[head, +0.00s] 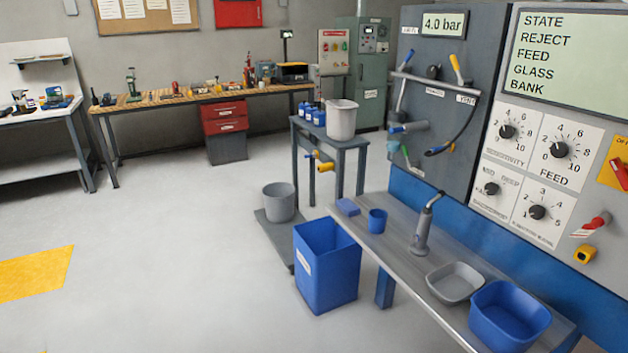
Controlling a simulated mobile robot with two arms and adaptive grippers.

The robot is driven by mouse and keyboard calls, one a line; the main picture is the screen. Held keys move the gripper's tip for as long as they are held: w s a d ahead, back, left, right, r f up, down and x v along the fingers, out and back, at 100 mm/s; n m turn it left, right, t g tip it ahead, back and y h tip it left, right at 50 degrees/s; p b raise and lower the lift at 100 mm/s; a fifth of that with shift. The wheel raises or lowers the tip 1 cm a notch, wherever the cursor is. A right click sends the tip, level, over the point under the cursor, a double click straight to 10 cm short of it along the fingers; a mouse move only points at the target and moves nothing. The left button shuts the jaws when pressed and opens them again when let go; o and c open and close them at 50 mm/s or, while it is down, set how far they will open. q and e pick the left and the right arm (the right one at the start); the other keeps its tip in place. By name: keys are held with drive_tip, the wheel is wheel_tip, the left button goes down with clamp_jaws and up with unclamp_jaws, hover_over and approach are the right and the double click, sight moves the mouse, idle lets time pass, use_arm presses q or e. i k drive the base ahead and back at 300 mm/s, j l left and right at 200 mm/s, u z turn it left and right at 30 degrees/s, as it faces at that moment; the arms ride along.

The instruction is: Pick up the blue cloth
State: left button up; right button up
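A small flat blue piece (347,207), which looks like the folded blue cloth, lies at the far left end of the grey metal bench (392,238). It is small in the picture, so its folds cannot be made out. A blue cup (377,221) stands just to its right, close beside it. Neither of my grippers shows in the head view.
On the bench are a grey hand tool (423,228), a grey tray (455,283) and a blue tub (509,315). A tall blue bin (326,265) stands before the bench. A grey bucket (279,201) sits behind it. The floor (170,260) at left is clear.

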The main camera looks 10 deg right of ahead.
sight(345, 205)
drive_tip(key=i+z, duration=0.25)
drive_tip(key=i, duration=0.25)
drive_tip(key=i+j+z, duration=0.2)
drive_tip(key=i, duration=0.3)
drive_tip(key=i+j+z, duration=0.25)
drive_tip(key=i, duration=0.2)
